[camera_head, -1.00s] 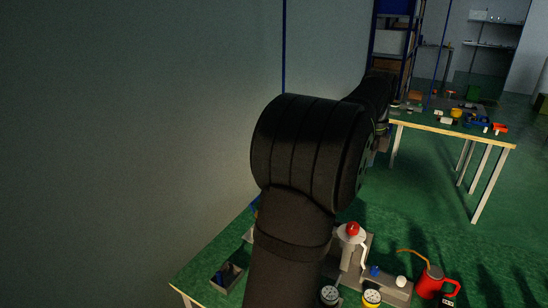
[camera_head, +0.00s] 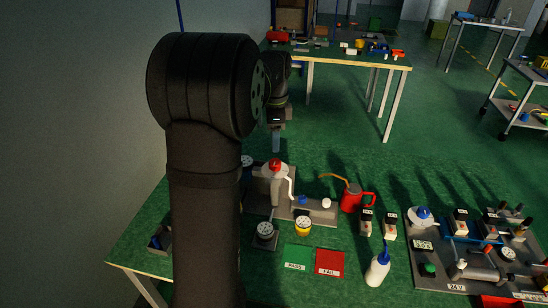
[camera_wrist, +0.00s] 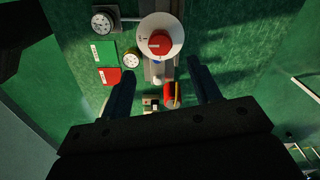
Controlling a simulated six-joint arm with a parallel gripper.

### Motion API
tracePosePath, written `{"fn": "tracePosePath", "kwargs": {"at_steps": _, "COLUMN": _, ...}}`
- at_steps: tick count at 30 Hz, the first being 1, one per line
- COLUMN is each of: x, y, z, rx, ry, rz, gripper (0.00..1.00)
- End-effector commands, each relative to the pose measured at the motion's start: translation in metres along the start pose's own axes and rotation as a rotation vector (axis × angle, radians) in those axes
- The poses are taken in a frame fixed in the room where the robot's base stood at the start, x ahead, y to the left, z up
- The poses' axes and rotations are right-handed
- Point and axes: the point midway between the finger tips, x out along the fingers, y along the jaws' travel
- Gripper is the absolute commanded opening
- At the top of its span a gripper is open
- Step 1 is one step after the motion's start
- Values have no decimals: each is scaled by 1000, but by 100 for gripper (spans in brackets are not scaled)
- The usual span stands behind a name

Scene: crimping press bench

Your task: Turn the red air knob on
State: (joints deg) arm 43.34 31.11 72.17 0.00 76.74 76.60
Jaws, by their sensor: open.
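The red air knob (camera_head: 275,164) sits on top of a pale round housing on a grey press unit (camera_head: 315,210) on the green bench. In the wrist view the red knob (camera_wrist: 159,43) shows from above, on a white disc with small markings that are too small to read. My gripper (camera_head: 276,145) is above the knob with its fingers pointing down. In the wrist view my gripper (camera_wrist: 162,68) is open and empty, its two fingers apart to either side of the picture middle. The knob lies beyond the fingertips there, and no contact shows.
Two gauges stand near the press, one yellow-rimmed (camera_head: 303,226) and one dark (camera_head: 264,236). Green PASS (camera_head: 297,257) and red FAIL (camera_head: 330,263) plates lie in front. A red oil can (camera_head: 354,197), a white bottle (camera_head: 378,268) and a fixture board (camera_head: 470,255) are right.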

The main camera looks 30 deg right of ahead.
Motion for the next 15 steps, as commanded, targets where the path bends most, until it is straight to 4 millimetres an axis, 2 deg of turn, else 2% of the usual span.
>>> {"fn": "tracePosePath", "kwargs": {"at_steps": 3, "x": 28, "y": 1, "z": 0, "rx": 0, "ry": -1, "rz": 4, "gripper": 57}}
{"fn": "tracePosePath", "kwargs": {"at_steps": 9, "x": 63, "y": 0, "z": 0, "rx": 1, "ry": -1, "rz": 3, "gripper": 57}}
{"fn": "tracePosePath", "kwargs": {"at_steps": 15, "x": 80, "y": 0, "z": 0, "rx": 1, "ry": 0, "rz": 0, "gripper": 57}}
